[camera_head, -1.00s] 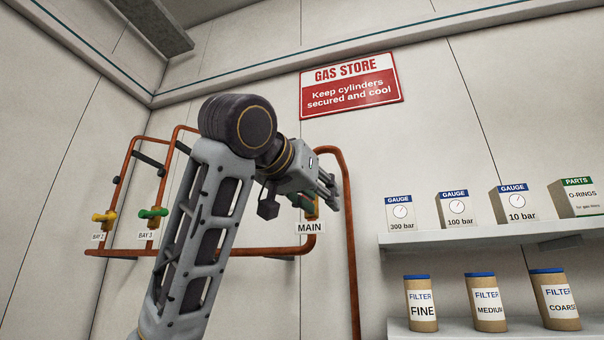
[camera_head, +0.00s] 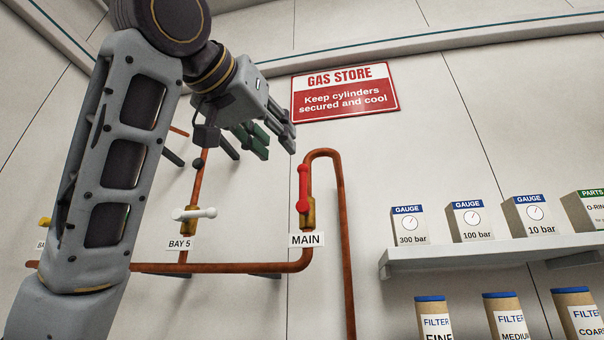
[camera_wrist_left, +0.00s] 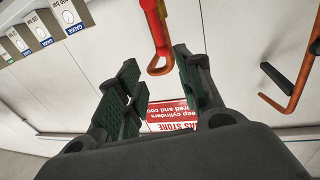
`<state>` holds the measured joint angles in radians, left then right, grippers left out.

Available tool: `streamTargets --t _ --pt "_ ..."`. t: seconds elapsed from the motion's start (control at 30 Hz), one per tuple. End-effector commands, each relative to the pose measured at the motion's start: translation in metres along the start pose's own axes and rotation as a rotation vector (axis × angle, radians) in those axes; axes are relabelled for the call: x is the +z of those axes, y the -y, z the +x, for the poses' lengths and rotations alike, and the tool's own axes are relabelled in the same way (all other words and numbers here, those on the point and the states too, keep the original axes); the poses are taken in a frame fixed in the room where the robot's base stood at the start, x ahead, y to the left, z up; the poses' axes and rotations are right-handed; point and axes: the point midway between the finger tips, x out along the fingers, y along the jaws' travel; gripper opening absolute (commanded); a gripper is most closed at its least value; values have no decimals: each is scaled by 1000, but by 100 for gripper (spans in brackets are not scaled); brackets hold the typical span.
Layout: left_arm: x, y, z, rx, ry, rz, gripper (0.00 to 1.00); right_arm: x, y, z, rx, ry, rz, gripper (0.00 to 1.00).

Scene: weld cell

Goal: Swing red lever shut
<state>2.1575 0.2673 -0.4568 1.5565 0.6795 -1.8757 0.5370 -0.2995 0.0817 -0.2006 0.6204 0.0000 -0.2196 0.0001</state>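The red lever (camera_head: 303,188) stands upright along the pipe on a brass valve (camera_head: 308,213) above the MAIN label (camera_head: 306,240). My left gripper (camera_head: 272,140) is above and to the left of the lever in the head view, apart from it. In the left wrist view its fingers (camera_wrist_left: 160,82) are spread with nothing between the pads. The red lever (camera_wrist_left: 154,22) shows at the top of that view, beyond the fingertips, beside the orange pipe bend (camera_wrist_left: 160,66). My right gripper is not in view.
A white lever (camera_head: 194,213) sits on the BAY 5 pipe, left of MAIN. A copper pipe (camera_head: 345,240) runs down right of the red lever. A shelf (camera_head: 490,253) with gauge boxes juts out at the right.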

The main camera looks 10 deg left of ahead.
Motion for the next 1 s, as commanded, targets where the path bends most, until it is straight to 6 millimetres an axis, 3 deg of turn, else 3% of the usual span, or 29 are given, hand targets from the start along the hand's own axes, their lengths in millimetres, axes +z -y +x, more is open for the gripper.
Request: streamTargets --t 0.13,0.37,0.7,1.0 --pt "0 0 1 0 0 0 36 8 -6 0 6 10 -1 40" --pt "0 1 10 -1 1 -1 36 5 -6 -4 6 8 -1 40" --pt "-1 1 50 -2 3 -1 36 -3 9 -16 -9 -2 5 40" --pt "-2 1 88 -1 2 -1 36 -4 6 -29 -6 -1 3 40"
